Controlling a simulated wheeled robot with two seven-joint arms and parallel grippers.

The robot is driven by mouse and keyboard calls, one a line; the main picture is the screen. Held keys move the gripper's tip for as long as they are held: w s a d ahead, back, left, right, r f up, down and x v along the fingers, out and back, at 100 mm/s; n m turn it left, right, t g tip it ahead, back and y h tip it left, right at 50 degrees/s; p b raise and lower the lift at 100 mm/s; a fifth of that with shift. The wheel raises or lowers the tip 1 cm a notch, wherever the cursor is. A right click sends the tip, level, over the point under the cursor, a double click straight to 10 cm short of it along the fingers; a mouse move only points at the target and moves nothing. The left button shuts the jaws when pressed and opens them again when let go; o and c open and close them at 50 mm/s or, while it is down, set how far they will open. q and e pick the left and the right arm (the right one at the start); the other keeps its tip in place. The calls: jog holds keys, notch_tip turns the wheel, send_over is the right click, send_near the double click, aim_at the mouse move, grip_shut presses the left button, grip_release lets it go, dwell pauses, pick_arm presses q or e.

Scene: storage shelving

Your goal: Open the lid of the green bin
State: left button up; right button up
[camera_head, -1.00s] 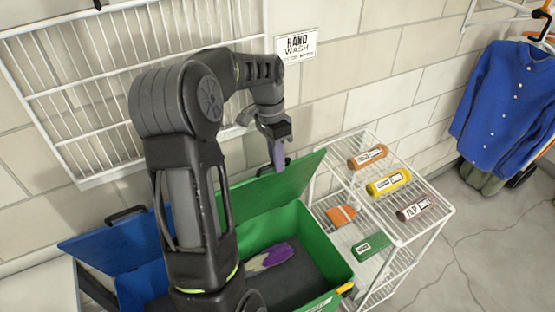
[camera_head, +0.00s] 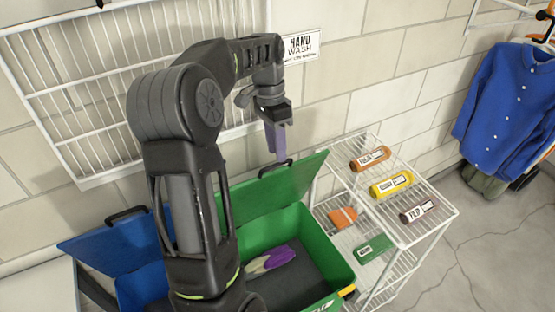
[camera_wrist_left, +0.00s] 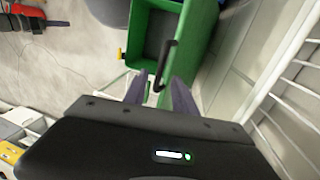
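The green bin (camera_head: 331,253) stands with its lid (camera_head: 262,203) raised, tilted back toward the wall. A black handle (camera_head: 276,168) is on the lid's upper edge. The bin's inside shows, with a purple and white glove (camera_head: 270,260) on its dark floor. My left gripper (camera_head: 277,154) is just above the handle. In the left wrist view the two fingers of my left gripper (camera_wrist_left: 160,78) are apart, and the black handle (camera_wrist_left: 167,62) shows near their tips. I see no grip on it. My right gripper is not in view.
A blue bin with a raised lid (camera_head: 120,246) stands to the left. A white wire rack (camera_head: 400,232) with several coloured bottles stands close on the right. A white wire grid (camera_head: 75,110) is on the wall behind my arm. Open floor (camera_head: 475,260) lies farther right.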

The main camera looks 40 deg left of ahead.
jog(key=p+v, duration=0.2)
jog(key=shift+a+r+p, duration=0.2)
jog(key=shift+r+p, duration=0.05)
jog(key=shift+p, duration=0.1)
dwell(0.4)
